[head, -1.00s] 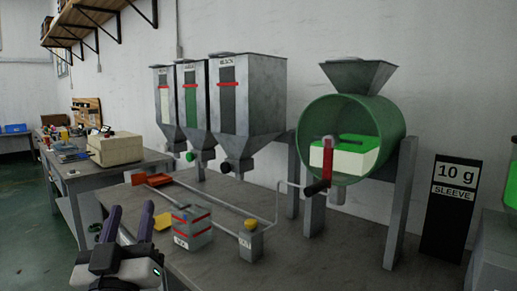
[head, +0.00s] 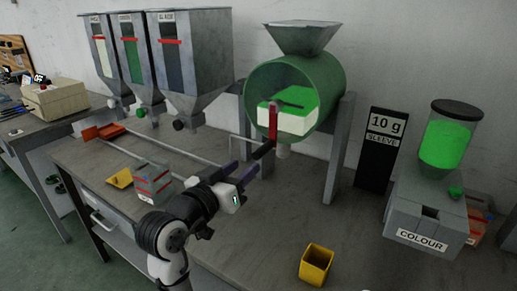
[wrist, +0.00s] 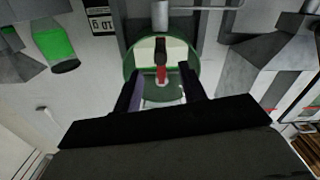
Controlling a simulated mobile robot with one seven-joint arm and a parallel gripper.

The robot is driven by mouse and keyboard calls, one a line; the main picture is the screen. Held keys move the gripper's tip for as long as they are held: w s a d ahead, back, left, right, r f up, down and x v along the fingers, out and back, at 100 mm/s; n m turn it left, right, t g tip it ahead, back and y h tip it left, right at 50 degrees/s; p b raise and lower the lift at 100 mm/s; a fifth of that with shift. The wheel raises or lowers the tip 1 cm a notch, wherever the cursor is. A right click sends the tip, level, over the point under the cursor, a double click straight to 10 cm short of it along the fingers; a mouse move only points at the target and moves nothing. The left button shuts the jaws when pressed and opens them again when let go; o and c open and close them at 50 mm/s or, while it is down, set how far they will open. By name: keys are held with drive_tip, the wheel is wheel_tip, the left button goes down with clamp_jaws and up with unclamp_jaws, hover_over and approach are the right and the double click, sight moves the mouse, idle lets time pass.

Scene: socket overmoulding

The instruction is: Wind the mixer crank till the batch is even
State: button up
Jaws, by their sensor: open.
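The mixer is a green drum (head: 333,88) on grey legs with a metal hopper on top. Inside lies a batch (head: 288,118) with a green layer over a white one. The crank has a red arm (head: 273,120) at the drum's front and a dark handle (head: 263,150) at its lower end. My gripper (head: 240,172) is open, its fingers just in front of and below the handle; contact is unclear. In the wrist view the drum (wrist: 133,68) appears upside down, with the red crank arm (wrist: 162,74) between my fingers.
Three hoppers (head: 190,60) stand at the back left. A small grey box with red bands (head: 152,182) and a yellow scoop (head: 119,179) lie left of my arm. A yellow cup (head: 316,264) stands at the front, a colour dispenser (head: 430,205) at right. The bench between is clear.

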sight(253, 159)
drive_tip(key=p+x, duration=0.1)
drive_tip(key=x, duration=0.6)
drive_tip(key=shift+w+d, duration=0.2)
drive_tip(key=shift+w, duration=0.15)
drive_tip(key=shift+c, duration=0.2)
clamp_jaws()
